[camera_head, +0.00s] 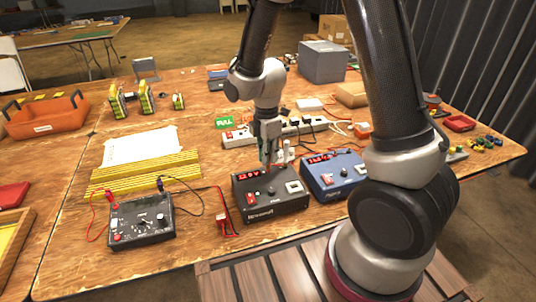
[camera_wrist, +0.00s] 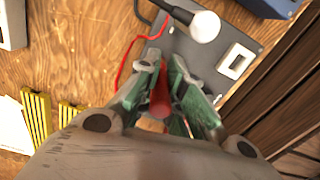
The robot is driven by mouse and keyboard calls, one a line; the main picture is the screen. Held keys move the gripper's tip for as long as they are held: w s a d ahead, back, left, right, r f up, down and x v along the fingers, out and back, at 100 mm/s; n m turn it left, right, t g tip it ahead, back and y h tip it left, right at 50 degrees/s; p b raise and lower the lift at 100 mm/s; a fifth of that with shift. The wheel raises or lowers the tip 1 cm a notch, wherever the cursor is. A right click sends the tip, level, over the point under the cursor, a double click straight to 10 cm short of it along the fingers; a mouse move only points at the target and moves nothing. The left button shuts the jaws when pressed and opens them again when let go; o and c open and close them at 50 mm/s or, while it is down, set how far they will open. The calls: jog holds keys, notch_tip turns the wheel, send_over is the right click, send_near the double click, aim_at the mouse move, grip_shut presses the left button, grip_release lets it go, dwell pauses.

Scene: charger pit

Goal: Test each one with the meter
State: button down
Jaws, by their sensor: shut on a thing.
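The black meter (camera_head: 142,221) lies on the wooden table at the left front, with a dial and red and black leads. A black charger (camera_head: 270,196) with a lit red display stands right of it; a blue charger (camera_head: 333,176), also lit, stands beside that. My gripper (camera_head: 267,152) is above the black charger's back edge. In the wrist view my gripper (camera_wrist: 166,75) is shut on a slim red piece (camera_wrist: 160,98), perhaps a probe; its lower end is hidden. The black charger (camera_wrist: 205,65) is below it, and whether they touch cannot be told.
A white power strip (camera_head: 240,138) with plugs and cables lies behind the chargers. Yellow strips (camera_head: 150,170) and white paper (camera_head: 140,146) lie behind the meter. An orange bin (camera_head: 45,118) and several yellow-black packs (camera_head: 146,97) stand at the left back. A green card (camera_head: 224,123) is near the strip.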

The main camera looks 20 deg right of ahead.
jog(key=shift+f, duration=0.3)
dwell(0.5)
jog(key=c, duration=1.1)
grip_release()
jog(key=shift+c, duration=0.2)
jog(key=shift+r, duration=0.15)
jog(key=shift+r, duration=3.65)
